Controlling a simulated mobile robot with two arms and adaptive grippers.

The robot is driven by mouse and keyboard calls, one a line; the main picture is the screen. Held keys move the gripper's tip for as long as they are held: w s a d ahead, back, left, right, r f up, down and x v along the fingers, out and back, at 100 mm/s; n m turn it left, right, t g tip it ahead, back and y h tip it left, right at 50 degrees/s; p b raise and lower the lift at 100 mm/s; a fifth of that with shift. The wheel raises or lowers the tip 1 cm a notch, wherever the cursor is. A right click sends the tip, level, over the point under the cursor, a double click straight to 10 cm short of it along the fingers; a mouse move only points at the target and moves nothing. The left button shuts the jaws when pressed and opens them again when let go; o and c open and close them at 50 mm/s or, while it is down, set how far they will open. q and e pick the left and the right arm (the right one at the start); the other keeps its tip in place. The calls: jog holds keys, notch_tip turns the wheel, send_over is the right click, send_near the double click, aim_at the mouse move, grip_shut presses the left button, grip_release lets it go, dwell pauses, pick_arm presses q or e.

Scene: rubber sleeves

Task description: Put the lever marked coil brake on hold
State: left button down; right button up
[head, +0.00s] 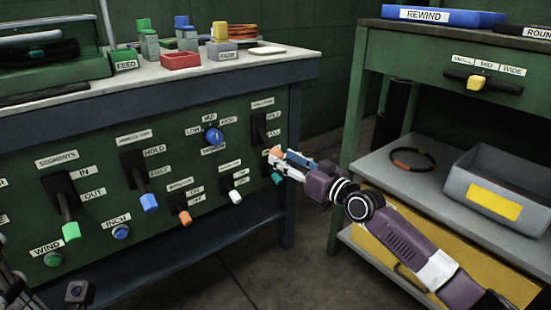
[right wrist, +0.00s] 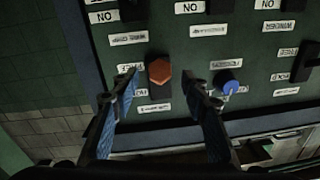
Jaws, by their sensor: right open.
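A lever with a red-orange handle (right wrist: 160,71) and black base (head: 262,128) sits at the right end of the green panel. Its handle points down, away from the upper label that seems to read HOLD; its name plate is too small to read. My right gripper (head: 281,160) is open at this lever. In the upside-down right wrist view, its blue-padded fingers (right wrist: 162,88) stand on either side of the handle, with gaps showing. A blue-handled lever (head: 149,201) further left also has a HOLD label. Dark parts at the lower left corner may be my left gripper, unclear.
Beside the orange lever is a blue dial (head: 212,136); below are a teal switch (head: 277,179), a white one (head: 235,196) and an orange one (head: 185,218). A green-handled lever (head: 70,230) is at left. The shelf unit (head: 380,172) at right holds a grey bin (head: 478,190).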

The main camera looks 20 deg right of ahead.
aim_at(269, 144)
jog(key=shift+b+x, duration=0.6)
jog(key=shift+x, duration=1.45)
grip_shut()
